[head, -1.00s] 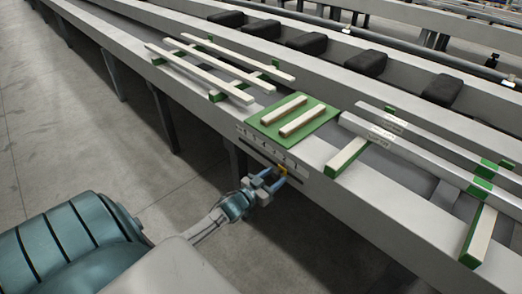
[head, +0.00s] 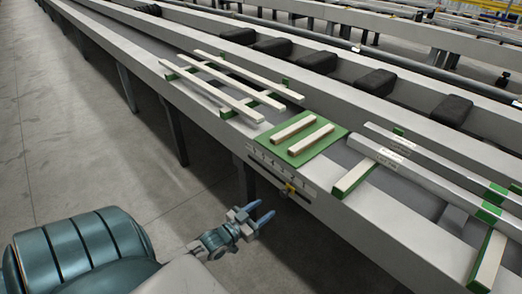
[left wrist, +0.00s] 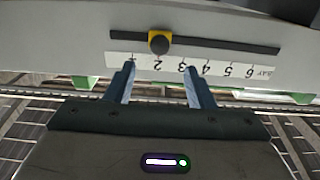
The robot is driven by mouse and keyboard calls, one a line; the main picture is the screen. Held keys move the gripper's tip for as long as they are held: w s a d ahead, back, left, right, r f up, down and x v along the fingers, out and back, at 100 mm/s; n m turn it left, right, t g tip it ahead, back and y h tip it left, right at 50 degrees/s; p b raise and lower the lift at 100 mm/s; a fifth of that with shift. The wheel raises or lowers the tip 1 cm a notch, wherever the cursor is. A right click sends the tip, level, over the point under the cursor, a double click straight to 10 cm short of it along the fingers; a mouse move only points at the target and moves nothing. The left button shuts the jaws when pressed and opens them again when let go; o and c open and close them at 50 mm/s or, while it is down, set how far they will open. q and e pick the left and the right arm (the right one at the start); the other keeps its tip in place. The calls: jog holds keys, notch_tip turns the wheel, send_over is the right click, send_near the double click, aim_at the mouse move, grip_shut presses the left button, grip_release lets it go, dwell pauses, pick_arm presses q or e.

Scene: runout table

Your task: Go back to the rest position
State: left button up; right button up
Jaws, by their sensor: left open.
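My left gripper (head: 256,217) is open and empty in the head view, in the air in front of the runout table's side (head: 345,217). A gap shows between its fingers and the yellow slider with a dark knob (head: 289,188). In the left wrist view both fingers of my left gripper (left wrist: 160,88) point at the number scale (left wrist: 222,71). The slider also shows there (left wrist: 159,42), by the mark 2 on its dark slot (left wrist: 230,45). My right gripper is in no view.
A green mat (head: 317,149) with two short pale bars lies on the table. Several long pale strips (head: 222,96) rest on green-ended supports to its left. Metal bars (head: 425,165) lie to its right. Black blocks (head: 318,62) stand behind. Open floor (head: 80,160) is at the left.

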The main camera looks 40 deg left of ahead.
pick_arm(q)
jog(key=s+d+f+n+g+y+p, duration=0.1)
jog(key=s+f+g, duration=0.5)
jog(key=f, duration=0.7)
jog(key=s+d+f+g+y+p, duration=0.1)
jog(key=s+f+g, duration=0.2)
jog(key=s+f, duration=0.75)
jog(key=s+d+f+g, duration=0.3)
jog(key=s+d+f, duration=0.1)
jog(key=s+f, duration=0.4)
jog(key=s+d+f+g+p, duration=0.1)
jog(key=s+d+f+g, duration=0.3)
jog(key=s+f, duration=0.3)
jog(key=shift+s+d+f+m+g, duration=0.35)
jog(key=shift+s+d, duration=0.3)
jog(key=shift+s, duration=0.45)
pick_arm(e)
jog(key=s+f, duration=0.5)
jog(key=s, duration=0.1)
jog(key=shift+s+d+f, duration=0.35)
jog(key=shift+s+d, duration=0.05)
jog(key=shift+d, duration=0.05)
